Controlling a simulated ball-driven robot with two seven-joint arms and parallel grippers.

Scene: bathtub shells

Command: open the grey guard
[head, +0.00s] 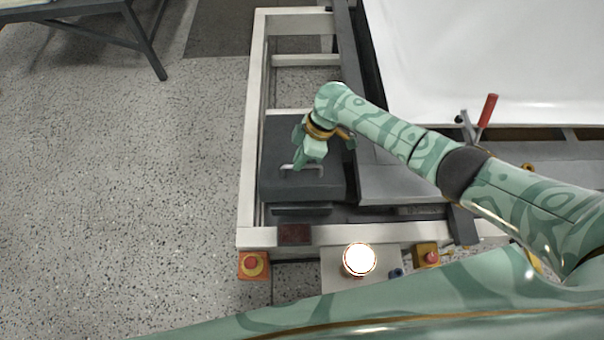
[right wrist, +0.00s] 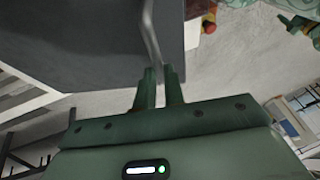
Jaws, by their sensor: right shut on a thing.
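The grey guard (head: 328,186) is a dark grey box-like cover at the near left end of the pale frame, with a thin metal bar handle (head: 300,167) on it. My right gripper (head: 301,163) reaches down to this handle from above. In the right wrist view, the guard (right wrist: 95,40) fills the upper left and its handle (right wrist: 151,32) runs down to the fingertips. My right gripper (right wrist: 160,76) is shut on the handle. How far the guard is raised cannot be told. My left gripper does not show.
A pale frame (head: 253,130) surrounds the guard. A white tub shell (head: 480,60) lies behind my right arm. A red-handled clamp (head: 487,110) stands at the right. A lit white lamp (head: 359,260) and a red button (head: 253,265) sit in front.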

